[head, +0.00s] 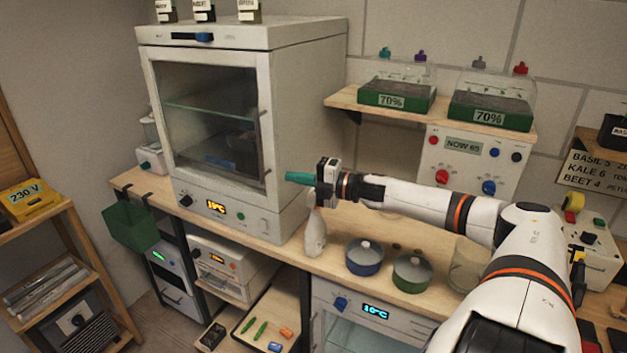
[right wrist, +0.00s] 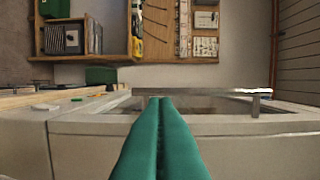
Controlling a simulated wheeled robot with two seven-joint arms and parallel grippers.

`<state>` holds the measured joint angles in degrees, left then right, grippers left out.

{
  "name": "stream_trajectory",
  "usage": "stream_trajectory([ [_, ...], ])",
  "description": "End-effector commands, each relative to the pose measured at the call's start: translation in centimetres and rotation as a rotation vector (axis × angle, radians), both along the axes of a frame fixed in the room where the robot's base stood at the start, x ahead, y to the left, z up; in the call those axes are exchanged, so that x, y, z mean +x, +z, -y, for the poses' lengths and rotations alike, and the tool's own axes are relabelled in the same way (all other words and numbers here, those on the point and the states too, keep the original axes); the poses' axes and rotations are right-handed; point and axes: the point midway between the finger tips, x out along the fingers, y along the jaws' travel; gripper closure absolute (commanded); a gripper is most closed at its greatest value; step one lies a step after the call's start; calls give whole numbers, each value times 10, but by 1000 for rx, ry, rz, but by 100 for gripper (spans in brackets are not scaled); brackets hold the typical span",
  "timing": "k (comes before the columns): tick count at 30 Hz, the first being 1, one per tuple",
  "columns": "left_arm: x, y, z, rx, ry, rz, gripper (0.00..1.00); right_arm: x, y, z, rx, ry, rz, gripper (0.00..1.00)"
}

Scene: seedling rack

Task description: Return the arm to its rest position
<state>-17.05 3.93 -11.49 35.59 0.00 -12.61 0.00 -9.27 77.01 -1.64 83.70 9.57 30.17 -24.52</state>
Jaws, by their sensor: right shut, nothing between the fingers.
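My right arm reaches in from the lower right in the head view. Its gripper (head: 303,178) has teal fingers that point left, in front of the right side of the white cabinet (head: 303,120). In the right wrist view the teal fingers of the gripper (right wrist: 160,100) lie together with nothing between them. The cabinet's glass door (head: 210,120) looks closed, and its bar handle (head: 264,150) is close to the fingertips in the picture. I cannot tell whether they touch. The handle also shows in the right wrist view (right wrist: 256,103). My left gripper is in neither view.
A white spray bottle (head: 315,235), a blue pot (head: 364,258) and a green pot (head: 412,272) stand on the wooden bench below my right arm. A shelf (head: 345,97) with two domed green trays is behind. A green bin (head: 131,228) hangs at the bench's left end.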

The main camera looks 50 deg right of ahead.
Motion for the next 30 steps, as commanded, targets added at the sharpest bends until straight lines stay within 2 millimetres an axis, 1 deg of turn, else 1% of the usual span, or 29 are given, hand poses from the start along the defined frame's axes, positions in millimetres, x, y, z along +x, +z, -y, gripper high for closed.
stream_trajectory([
  [5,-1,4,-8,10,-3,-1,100,-13,0,8,-2,0,-5,100],
  [12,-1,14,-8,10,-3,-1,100,-28,1,18,0,0,-2,100],
  [17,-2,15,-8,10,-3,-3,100,-33,1,21,0,0,-1,100],
  [25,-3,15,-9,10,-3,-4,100,-34,-1,21,1,-2,-2,100],
  [26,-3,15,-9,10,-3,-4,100,-34,-3,21,6,-6,-6,100],
  [28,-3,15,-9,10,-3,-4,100,-36,-17,17,32,-31,-31,100],
  [29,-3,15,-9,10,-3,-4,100,-38,-27,15,51,-51,-50,100],
  [30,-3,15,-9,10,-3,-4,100,-40,-43,11,84,-85,-83,100],
])
